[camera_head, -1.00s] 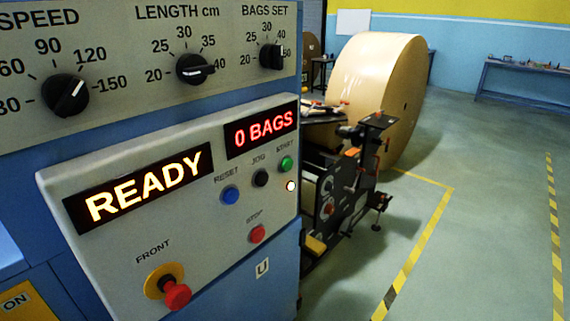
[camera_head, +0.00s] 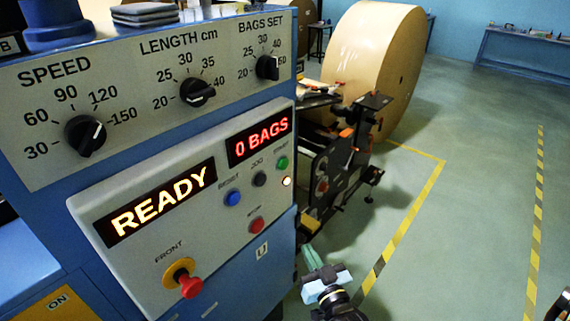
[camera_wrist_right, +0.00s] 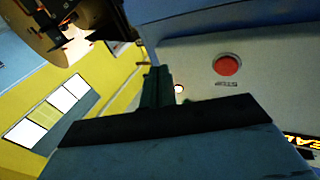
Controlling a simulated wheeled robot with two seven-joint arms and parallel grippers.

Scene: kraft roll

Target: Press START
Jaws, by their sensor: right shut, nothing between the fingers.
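The green START button (camera_head: 282,163) is at the upper right of the sloping control panel (camera_head: 150,262), under the red "0 BAGS" display (camera_head: 260,137). A small lit white lamp (camera_head: 287,181) sits just below it. My right gripper (camera_head: 310,252) is shut and empty, low and to the right of the panel, apart from the buttons. In the right wrist view its closed green fingers (camera_wrist_right: 156,85) point toward the panel, with the lamp beside them and the red STOP button (camera_wrist_right: 227,65) to their right. I cannot see START there. My left gripper is not in view.
The blue RESET (camera_head: 233,197), black JOG (camera_head: 259,179) and red STOP (camera_head: 256,225) buttons are near START. A red FRONT knob (camera_head: 189,286) protrudes at lower left. Dark machinery (camera_head: 340,165) and a big kraft roll (camera_head: 372,70) stand behind. Floor on the right is clear.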

